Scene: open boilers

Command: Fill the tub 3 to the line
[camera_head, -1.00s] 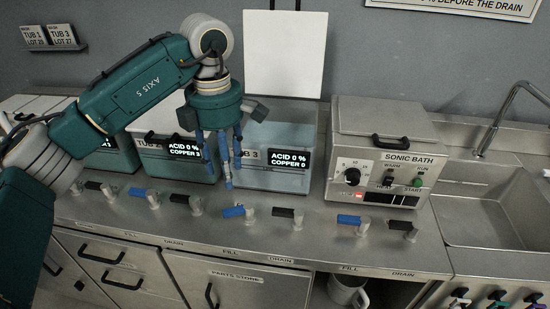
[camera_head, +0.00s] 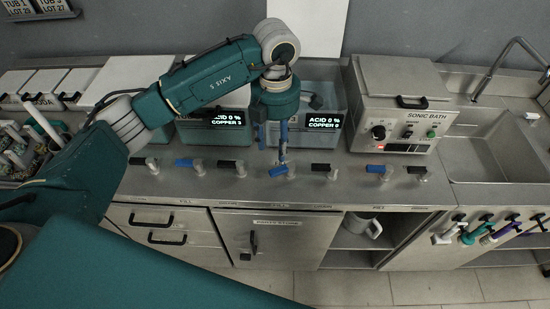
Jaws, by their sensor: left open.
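Tub 3 (camera_head: 323,92) stands at the back of the counter, left of the sonic bath, with its pale lid (camera_head: 306,25) raised behind it. Its display (camera_head: 322,115) reads acid 0 % and copper 0. My left arm and gripper hide part of the tub, and no liquid level can be made out. My left gripper (camera_head: 274,152) points down in front of the tub, open and empty, with its blue fingertips just above and behind a blue valve handle (camera_head: 278,171). I cannot tell whether they touch it. A black handle (camera_head: 322,168) sits to its right. My right gripper is out of view.
More black and blue handles line the counter's front edge on both sides. Another tub with a display (camera_head: 230,118) stands left of tub 3. The sonic bath (camera_head: 408,104) and a sink (camera_head: 492,160) are to the right. A mug (camera_head: 361,225) sits on an open shelf below.

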